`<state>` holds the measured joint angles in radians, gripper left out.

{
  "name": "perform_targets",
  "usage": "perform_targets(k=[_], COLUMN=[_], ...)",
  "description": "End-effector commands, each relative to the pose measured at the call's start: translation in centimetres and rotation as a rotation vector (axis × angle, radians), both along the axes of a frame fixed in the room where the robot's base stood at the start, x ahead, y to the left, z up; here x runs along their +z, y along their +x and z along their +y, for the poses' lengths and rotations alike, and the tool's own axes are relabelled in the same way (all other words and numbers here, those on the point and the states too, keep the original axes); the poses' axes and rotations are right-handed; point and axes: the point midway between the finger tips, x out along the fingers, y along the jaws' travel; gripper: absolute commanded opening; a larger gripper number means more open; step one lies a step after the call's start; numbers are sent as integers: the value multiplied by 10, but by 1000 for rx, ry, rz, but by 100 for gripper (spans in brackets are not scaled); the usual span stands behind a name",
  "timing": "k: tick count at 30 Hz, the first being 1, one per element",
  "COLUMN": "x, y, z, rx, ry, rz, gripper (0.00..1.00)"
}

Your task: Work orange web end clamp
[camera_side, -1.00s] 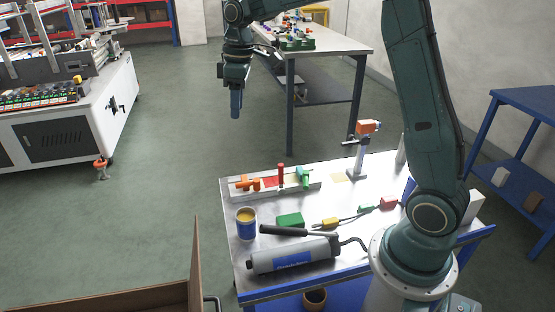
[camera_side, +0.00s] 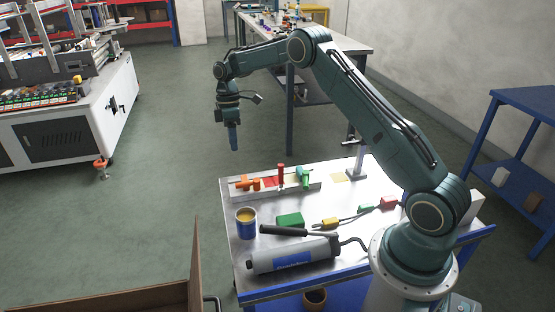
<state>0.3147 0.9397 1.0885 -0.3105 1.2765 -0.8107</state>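Several orange parts are in view, and I cannot tell for sure which is the web end clamp. An orange toggle-like part (camera_side: 245,184) sits at the left end of a pale fixture strip (camera_side: 312,187) on the bench. Another orange part (camera_side: 101,163) is low at the front corner of the white labeller machine. My gripper (camera_side: 233,138) hangs pointing down, in the picture just above the strip's left end and apart from it. Its fingers show as one narrow blue shape, so their opening cannot be made out. Nothing is visibly held.
On the bench (camera_side: 343,237) are a yellow-filled can (camera_side: 246,224), a green block (camera_side: 290,220), a grey cylinder (camera_side: 293,255) and a cable with coloured connectors. A red upright handle (camera_side: 281,176) and a green part (camera_side: 304,177) stand on the strip. An open box (camera_side: 196,265) is front left.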

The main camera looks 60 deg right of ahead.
Motion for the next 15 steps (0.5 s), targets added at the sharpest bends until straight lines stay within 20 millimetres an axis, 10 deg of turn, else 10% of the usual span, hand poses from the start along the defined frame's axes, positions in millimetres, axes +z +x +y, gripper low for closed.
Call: perform_targets(k=[15], x=[-23], y=[-4], z=[4], rx=[-1], ry=[0], rz=[2], gripper=[39])
